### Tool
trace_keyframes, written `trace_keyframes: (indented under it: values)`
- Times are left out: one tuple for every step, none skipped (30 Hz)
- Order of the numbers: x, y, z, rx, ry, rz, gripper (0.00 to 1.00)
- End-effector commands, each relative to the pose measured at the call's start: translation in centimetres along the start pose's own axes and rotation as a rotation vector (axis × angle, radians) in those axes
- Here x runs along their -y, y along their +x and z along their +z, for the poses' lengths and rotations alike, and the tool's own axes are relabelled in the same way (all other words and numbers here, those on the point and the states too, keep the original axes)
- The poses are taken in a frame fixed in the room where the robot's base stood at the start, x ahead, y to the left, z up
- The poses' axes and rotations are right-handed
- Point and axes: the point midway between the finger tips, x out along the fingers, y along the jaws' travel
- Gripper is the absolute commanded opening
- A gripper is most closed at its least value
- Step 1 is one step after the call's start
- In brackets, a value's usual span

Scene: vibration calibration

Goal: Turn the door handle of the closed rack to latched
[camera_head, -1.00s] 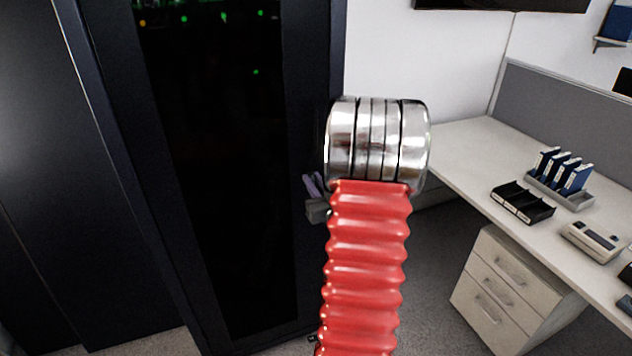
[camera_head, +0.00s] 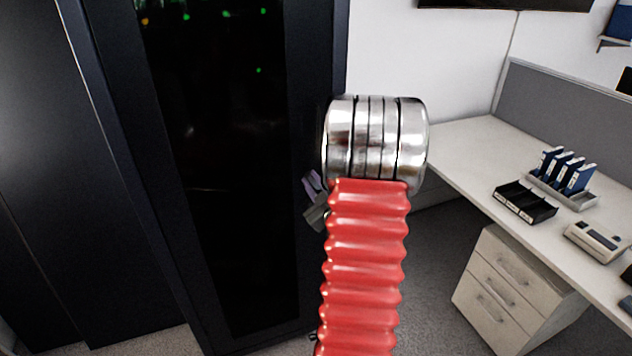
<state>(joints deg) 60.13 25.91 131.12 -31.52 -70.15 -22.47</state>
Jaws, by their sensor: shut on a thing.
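The closed rack (camera_head: 120,170) stands at the left, a tall black cabinet with a dark glass door and small green lights behind it. My red ribbed arm with its metal joint covers the door's right edge. Part of my gripper (camera_head: 314,198) shows just left of the arm, as a grey block and a purplish piece, both tilted. It is at the right edge of the rack door and shut on the door handle. The handle itself is mostly hidden behind my gripper and arm, so its exact angle cannot be read.
A white desk (camera_head: 480,150) stands at the right, with a black tray (camera_head: 524,203), blue binders (camera_head: 567,172) and a beige device (camera_head: 597,241) on it. A drawer unit (camera_head: 510,290) is under it. Carpet floor shows between rack and desk.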

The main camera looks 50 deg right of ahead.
Motion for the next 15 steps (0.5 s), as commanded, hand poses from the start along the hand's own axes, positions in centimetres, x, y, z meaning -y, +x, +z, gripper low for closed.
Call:
trace_keyframes:
  values:
    - [-0.11, -0.04, 0.15, 0.003, -0.042, 0.005, 0.00]
    - [-0.06, -0.04, 0.15, 0.003, -0.070, 0.005, 0.00]
    - [0.01, -0.04, 0.16, 0.003, -0.108, 0.005, 0.00]
    - [0.07, -0.04, 0.17, 0.003, -0.137, 0.005, 0.00]
    - [0.12, -0.04, 0.18, 0.003, -0.165, 0.005, 0.00]
    - [0.20, -0.04, 0.19, 0.004, -0.203, 0.004, 0.00]
    - [0.26, -0.04, 0.21, 0.004, -0.231, 0.004, 0.00]
    - [0.31, -0.04, 0.23, 0.004, -0.260, 0.004, 0.00]
    - [0.39, -0.04, 0.25, 0.004, -0.298, 0.004, 0.00]
    - [0.45, -0.05, 0.27, 0.004, -0.326, 0.003, 0.00]
    - [0.51, -0.05, 0.30, 0.004, -0.355, 0.003, 0.00]
    - [0.59, -0.05, 0.33, 0.004, -0.392, 0.003, 0.00]
    - [0.65, -0.05, 0.36, 0.005, -0.421, 0.003, 0.00]
    - [0.70, -0.05, 0.39, 0.005, -0.449, 0.003, 0.00]
    - [0.78, -0.05, 0.44, 0.005, -0.488, 0.002, 0.00]
